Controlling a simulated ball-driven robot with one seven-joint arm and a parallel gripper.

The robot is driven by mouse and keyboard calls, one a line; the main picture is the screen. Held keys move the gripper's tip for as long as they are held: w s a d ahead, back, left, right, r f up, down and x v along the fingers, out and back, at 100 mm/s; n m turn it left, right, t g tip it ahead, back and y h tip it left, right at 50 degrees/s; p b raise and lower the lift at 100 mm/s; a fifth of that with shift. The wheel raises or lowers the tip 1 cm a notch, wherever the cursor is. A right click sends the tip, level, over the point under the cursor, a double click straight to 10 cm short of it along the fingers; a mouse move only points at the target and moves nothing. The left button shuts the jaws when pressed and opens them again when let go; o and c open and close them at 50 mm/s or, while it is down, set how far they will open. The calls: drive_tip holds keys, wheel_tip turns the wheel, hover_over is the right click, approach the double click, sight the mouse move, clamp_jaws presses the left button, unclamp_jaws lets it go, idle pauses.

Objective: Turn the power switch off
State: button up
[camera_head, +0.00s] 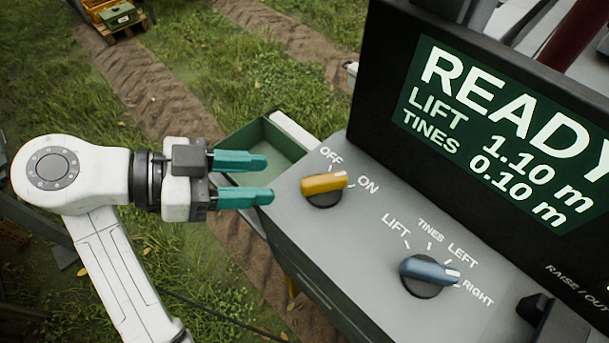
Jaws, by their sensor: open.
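The power switch (324,184) is a yellow rotary knob on a black base, at the left end of the grey control panel (385,205). Its white-marked end points right, toward the ON label; the OFF label is above it. My gripper (270,179) comes in from the left with two teal fingers spread apart, one above the other in the picture. It is empty. The fingertips are left of the yellow knob and apart from it. How high they are over the panel is hard to tell.
A blue-grey selector knob (430,272) sits lower right, its marked end near RIGHT. A black screen (500,120) reading READY, LIFT 1.10 m, TINES 0.10 m stands behind the panel. A green open tray (262,143) lies behind my gripper. Grass and dirt tracks surround the panel.

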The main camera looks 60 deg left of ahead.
sight(311, 180)
drive_tip(key=p+x, duration=0.2)
drive_tip(key=x, duration=0.9)
drive_tip(key=shift+r, duration=0.1)
drive_tip(key=shift+c, duration=0.3)
clamp_jaws()
